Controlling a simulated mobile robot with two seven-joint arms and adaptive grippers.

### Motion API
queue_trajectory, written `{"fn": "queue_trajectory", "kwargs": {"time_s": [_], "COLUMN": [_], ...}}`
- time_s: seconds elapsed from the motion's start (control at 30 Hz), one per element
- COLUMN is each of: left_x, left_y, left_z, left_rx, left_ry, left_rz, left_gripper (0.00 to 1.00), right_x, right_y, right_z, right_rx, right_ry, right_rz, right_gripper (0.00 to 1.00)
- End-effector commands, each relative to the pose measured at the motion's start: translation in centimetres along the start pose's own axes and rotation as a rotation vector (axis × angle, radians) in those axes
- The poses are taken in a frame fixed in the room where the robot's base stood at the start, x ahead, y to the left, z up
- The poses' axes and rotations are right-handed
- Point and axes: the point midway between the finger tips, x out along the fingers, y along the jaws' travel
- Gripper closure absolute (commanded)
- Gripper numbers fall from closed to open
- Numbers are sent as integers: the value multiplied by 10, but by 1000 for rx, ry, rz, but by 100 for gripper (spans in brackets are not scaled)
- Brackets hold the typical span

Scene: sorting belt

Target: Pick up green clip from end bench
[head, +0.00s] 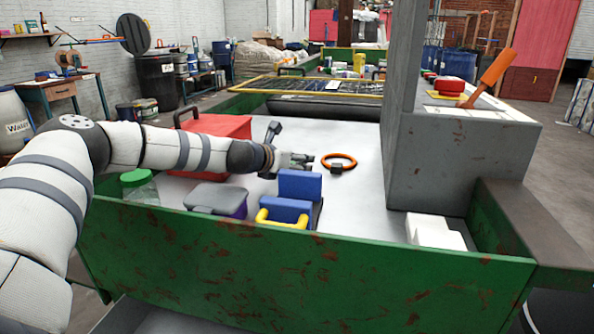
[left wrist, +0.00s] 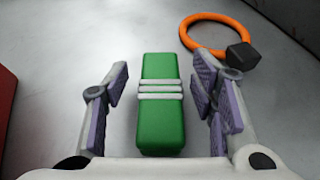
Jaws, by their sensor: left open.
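The green clip (left wrist: 161,124), a green block with pale bands around its middle, lies on the grey bench surface in the left wrist view. My left gripper (left wrist: 163,80) is open, with one purple-padded finger on each side of the clip and a gap on both sides. In the head view my left gripper (head: 296,160) is low over the end bench (head: 300,270), behind a blue block; I cannot clearly make out the clip there. My right gripper is not in view.
An orange ring with a black block (head: 337,167) lies just right of the gripper. A blue block with yellow handle (head: 299,185), a grey-lidded purple box (head: 216,198), a green-lidded jar (head: 139,186) and a red case (head: 215,126) stand near. A grey housing (head: 460,165) bounds the right.

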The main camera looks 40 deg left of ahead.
Motion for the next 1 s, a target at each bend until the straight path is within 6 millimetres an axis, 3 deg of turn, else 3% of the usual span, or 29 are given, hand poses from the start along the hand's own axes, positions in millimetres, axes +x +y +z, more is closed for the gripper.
{"fn": "queue_trajectory", "kwargs": {"time_s": [0.17,0.3,0.37,0.73,0.9,1.0], "left_x": [-1,-2,-2,-4,-18,-34], "left_y": [0,0,0,0,0,-19], "left_z": [4,4,4,9,43,65], "left_rx": [-1,0,0,1,0,-2], "left_ry": [-4,-4,-4,-7,-21,-25], "left_rz": [0,0,0,0,-1,-6], "left_gripper": [51,82,94,94,94,94], "right_x": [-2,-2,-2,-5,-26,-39], "right_y": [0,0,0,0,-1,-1], "right_z": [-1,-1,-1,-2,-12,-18], "right_rx": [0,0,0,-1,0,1], "right_ry": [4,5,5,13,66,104], "right_rz": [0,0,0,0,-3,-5], "right_gripper": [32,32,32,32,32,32]}}
